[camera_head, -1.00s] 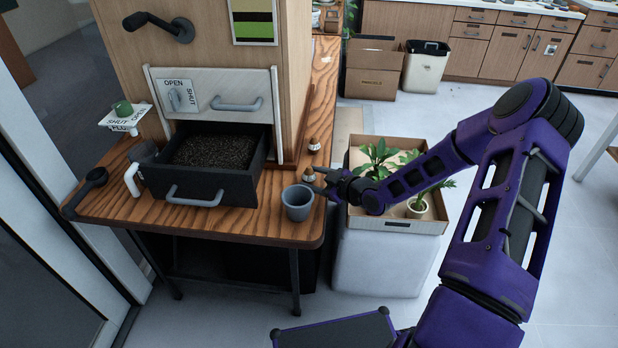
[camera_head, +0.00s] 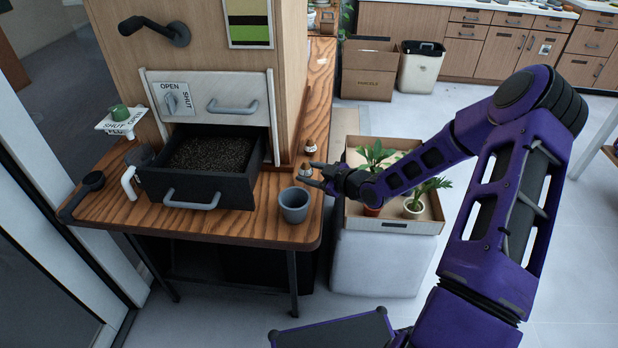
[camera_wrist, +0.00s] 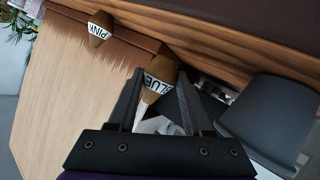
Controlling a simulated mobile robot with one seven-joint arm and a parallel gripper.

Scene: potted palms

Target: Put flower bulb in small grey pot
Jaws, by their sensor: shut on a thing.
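My gripper (camera_head: 309,178) is shut on a brown flower bulb (camera_head: 304,169). In the wrist view the bulb (camera_wrist: 156,85) sits between the two fingers (camera_wrist: 158,104) and its white band reads "BLUE". A second bulb (camera_head: 310,146) stands behind it on the wooden table; in the wrist view this bulb (camera_wrist: 100,29) has a band reading "PINK". The small grey pot (camera_head: 294,205) stands upright near the table's front right corner, to the left of and nearer than my gripper. The pot (camera_wrist: 268,118) is at the right of the wrist view. Its inside looks empty in the head view.
An open dark drawer (camera_head: 166,186) of soil is left of the pot on the wooden table (camera_head: 238,225). A black scoop (camera_head: 88,184) lies at the table's left. A cardboard box (camera_head: 395,225) with potted palms stands right of the table, under my arm.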

